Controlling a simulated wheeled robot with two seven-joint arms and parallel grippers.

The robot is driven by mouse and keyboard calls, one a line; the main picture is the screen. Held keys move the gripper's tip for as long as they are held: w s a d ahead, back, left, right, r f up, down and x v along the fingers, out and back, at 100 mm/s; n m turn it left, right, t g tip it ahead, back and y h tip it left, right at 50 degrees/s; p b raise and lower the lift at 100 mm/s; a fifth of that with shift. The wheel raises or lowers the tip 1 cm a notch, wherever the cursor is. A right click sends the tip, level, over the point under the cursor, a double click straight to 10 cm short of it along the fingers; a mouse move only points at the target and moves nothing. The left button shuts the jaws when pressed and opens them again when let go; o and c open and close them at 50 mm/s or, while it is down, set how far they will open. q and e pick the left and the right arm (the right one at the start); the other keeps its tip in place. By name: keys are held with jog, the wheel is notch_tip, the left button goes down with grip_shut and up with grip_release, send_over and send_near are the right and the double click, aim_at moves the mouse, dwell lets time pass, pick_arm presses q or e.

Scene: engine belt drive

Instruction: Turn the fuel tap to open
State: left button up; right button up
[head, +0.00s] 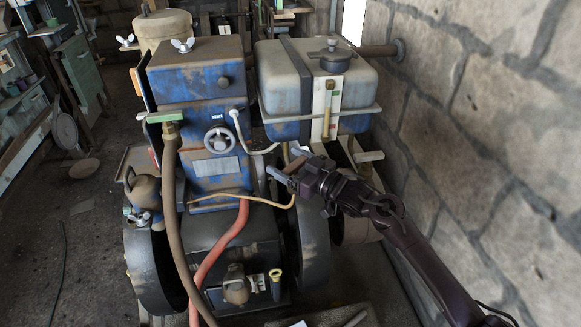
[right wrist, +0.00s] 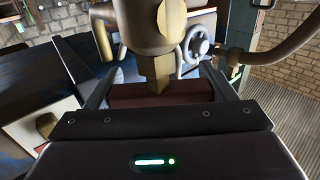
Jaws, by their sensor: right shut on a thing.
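The fuel tap is under the fuel tank (head: 280,80), and in the head view my gripper largely covers it. In the right wrist view its brass body (right wrist: 150,25) fills the upper middle, and its dark red lever (right wrist: 150,95) lies crosswise below, between my fingers. My right gripper (head: 283,172) reaches in from the right, beside the blue engine. In the right wrist view its fingers (right wrist: 157,90) are shut on the lever at its two ends. My left gripper is in neither view.
The blue engine block (head: 200,90) with a small handwheel (head: 221,140) stands to the left. A red hose (head: 220,250) and a brown hose (head: 172,210) run down its front. A dark flywheel (head: 312,240) is below my gripper. A stone wall (head: 480,120) bounds the right side.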

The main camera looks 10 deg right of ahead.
jog(key=n+g+y+b, duration=0.2)
jog(key=b, duration=0.1)
jog(key=n+g+y+b, duration=0.2)
jog(key=g+b, duration=0.1)
jog(key=shift+s+a+f+n, duration=0.15)
jog(key=shift+s+n, duration=0.05)
jog(key=shift+n, duration=0.1)
jog(key=shift+s+a+n+g+y+b, duration=0.15)
jog(key=shift+n+g+y+b, duration=0.45)
jog(key=shift+g+b, duration=0.45)
jog(key=shift+r, duration=0.2)
jog(key=o, duration=1)
notch_tip(320, 180, up, 20)
jog(key=b, duration=0.2)
jog(key=shift+b, duration=0.4)
